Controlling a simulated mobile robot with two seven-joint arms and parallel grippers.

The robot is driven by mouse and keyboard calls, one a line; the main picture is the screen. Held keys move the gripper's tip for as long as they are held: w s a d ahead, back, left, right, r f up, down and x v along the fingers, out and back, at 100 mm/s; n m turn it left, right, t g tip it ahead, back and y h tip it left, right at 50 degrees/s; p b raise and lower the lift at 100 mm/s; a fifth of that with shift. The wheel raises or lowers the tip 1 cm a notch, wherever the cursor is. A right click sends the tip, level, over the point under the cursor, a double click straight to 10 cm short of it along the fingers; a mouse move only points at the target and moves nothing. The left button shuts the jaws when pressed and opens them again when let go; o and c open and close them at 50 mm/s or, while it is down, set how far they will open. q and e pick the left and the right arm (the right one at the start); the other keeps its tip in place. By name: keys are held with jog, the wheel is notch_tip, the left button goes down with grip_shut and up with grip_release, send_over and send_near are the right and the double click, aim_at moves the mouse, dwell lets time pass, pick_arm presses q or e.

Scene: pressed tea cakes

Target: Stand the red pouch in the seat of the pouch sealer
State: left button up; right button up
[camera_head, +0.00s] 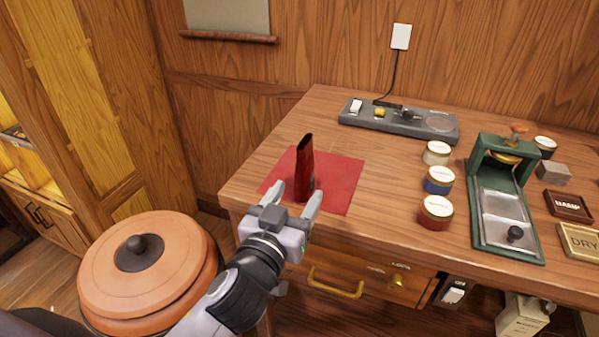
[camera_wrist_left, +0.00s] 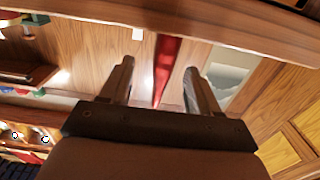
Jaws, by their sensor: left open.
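The red pouch (camera_head: 305,168) stands upright, narrow side showing, on a red mat (camera_head: 343,182) at the left of the table. It also shows in the wrist view as a red strip (camera_wrist_left: 166,68) between my fingers. My left gripper (camera_head: 297,193) is open at the pouch's near side, its fingers on either side of the pouch's lower part. I cannot tell whether they touch it. A long grey device (camera_head: 387,124) with a switch, a yellow part and a cord lies at the back; it looks like the pouch sealer, but its seat is not clear. My right gripper is not in view.
Several lidded jars, one of them a red jar (camera_head: 436,213), stand right of the mat. A green press (camera_head: 531,187) and a sign reading DRY (camera_head: 580,241) are further right. A lidded orange pot (camera_head: 150,270) is at lower left. Bare wood lies between mat and grey device.

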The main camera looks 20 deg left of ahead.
aim_at(298, 181)
pick_arm(q)
jog(key=shift+w+r, duration=0.2)
jog(key=shift+w, duration=0.65)
jog(key=shift+w+a+r+p, duration=0.1)
jog(key=shift+w+p, duration=0.25)
jog(key=w, duration=0.3)
jog(key=shift+w+a+r+p, duration=0.1)
jog(key=shift+a+r+p, duration=0.1)
jog(key=shift+p, duration=0.15)
jog(key=shift+w+d, duration=0.1)
jog(key=shift+w, duration=0.45)
jog(key=c, duration=1.1)
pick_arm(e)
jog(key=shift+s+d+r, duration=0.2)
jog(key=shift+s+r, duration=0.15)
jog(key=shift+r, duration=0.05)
pick_arm(q)
jog(key=shift+c, duration=0.2)
jog(key=shift+r, duration=0.1)
